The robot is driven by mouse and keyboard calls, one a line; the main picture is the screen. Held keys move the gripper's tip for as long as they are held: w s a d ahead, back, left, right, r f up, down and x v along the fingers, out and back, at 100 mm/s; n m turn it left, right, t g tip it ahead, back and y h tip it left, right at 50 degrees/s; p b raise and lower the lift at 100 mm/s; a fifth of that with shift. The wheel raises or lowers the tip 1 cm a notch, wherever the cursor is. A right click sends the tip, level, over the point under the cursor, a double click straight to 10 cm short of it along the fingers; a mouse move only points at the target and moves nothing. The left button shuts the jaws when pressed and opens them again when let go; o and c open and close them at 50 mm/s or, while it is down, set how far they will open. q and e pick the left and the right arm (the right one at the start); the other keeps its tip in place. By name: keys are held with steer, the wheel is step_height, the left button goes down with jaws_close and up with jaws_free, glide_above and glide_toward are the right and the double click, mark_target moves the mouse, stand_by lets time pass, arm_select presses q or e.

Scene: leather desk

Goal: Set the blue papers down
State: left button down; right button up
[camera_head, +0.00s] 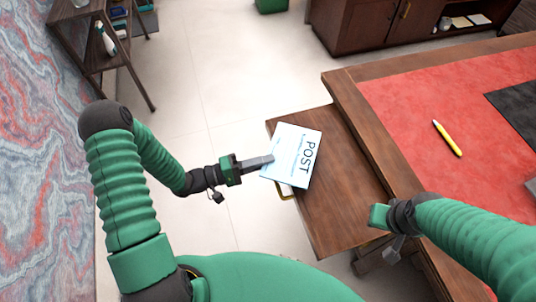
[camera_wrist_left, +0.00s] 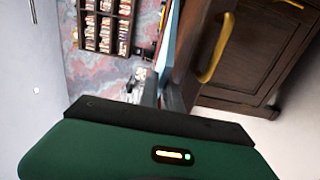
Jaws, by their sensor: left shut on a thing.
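The blue papers (camera_head: 292,150), a light-blue sheet or stack marked POST, are over the left edge of a wooden side surface (camera_head: 340,205) beside the desk. My left gripper (camera_head: 266,161) is shut on their left edge. I cannot tell whether they touch the wood or hang just above it. In the left wrist view the papers (camera_wrist_left: 168,38) show nearly edge-on as a thin blue strip above the fingers. My right gripper (camera_head: 393,248) is low by the desk's near left edge, apart from the papers; its jaws are unclear.
The red-topped desk (camera_head: 400,95) lies to the right with a yellow pen (camera_head: 447,138) on it. A gold handle (camera_head: 284,192) sticks out below the papers. The front part of the wooden side surface is bare. A shelf (camera_head: 95,55) stands back left.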

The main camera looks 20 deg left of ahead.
arm_select(q)
steer(key=w+f, duration=0.2)
steer(key=w+a+f+b, duration=0.1)
steer(key=w+f, duration=0.1)
steer(key=shift+a+f+b, duration=0.1)
steer(key=shift+f+b, duration=0.05)
steer(key=shift+b, duration=0.15)
steer(key=c, duration=1.5)
jaws_free()
steer(key=shift+a, duration=0.15)
steer(key=shift+c, duration=0.2)
